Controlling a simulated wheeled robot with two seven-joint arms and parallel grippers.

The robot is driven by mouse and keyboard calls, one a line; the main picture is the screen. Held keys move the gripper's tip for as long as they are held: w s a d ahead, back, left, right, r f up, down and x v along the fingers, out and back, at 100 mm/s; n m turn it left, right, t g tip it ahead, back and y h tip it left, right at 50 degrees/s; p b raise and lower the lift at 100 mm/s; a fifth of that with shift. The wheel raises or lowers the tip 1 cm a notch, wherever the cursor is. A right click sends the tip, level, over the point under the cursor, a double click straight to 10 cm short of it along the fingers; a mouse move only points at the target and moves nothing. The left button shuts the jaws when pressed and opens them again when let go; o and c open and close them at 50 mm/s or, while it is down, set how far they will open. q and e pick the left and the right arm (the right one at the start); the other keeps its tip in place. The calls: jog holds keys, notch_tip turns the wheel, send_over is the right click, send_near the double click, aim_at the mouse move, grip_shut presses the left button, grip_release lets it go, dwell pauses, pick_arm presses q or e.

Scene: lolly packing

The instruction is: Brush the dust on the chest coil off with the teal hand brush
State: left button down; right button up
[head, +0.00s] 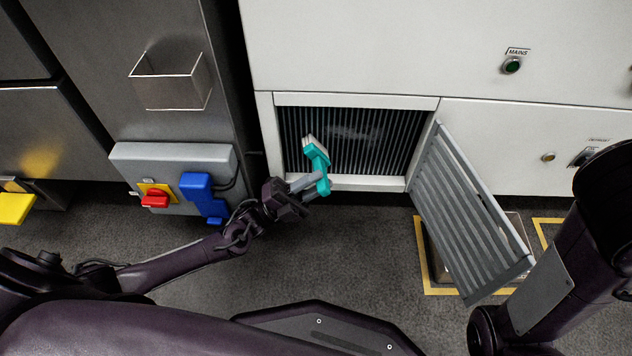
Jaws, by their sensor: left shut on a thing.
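The chest coil (388,152) is a bank of dark upright fins in an opening low in the white cabinet front. A pale grey dust patch (352,133) shows on its upper middle. The teal hand brush (317,160) is in my left gripper (309,185), which is shut on it. The brush stands at the left part of the opening, its pale bristles up, left of the dust. I cannot tell whether the bristles touch the fins. My right gripper is out of view; only part of my right arm shows at the right.
A louvred grey door (465,215) hangs open at the right of the opening, over a yellow-marked floor plate (436,268). At the left are a grey box with a red switch (155,199) and blue plug (205,190), and an empty metal holder (170,90).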

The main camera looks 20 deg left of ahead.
pick_arm(q)
jog(key=shift+r, duration=0.15)
jog(key=shift+w+d, duration=0.2)
jog(key=shift+d, duration=0.4)
jog(key=shift+w+d, duration=0.2)
jog(key=shift+d, duration=0.4)
jog(key=shift+d, duration=0.1)
jog(key=shift+w+d+b, duration=0.2)
jog(key=shift+d, duration=0.35)
jog(key=shift+w+d+b, duration=0.15)
jog(key=shift+d, duration=0.4)
jog(key=shift+w+d, duration=0.2)
jog(key=shift+d, duration=0.4)
jog(key=shift+w+d, duration=0.15)
jog(key=shift+d, duration=0.45)
jog(key=shift+b, duration=0.3)
jog(key=shift+w+d, duration=0.2)
jog(key=shift+d, duration=0.4)
jog(key=shift+w+d, duration=0.15)
jog(key=shift+d, duration=0.45)
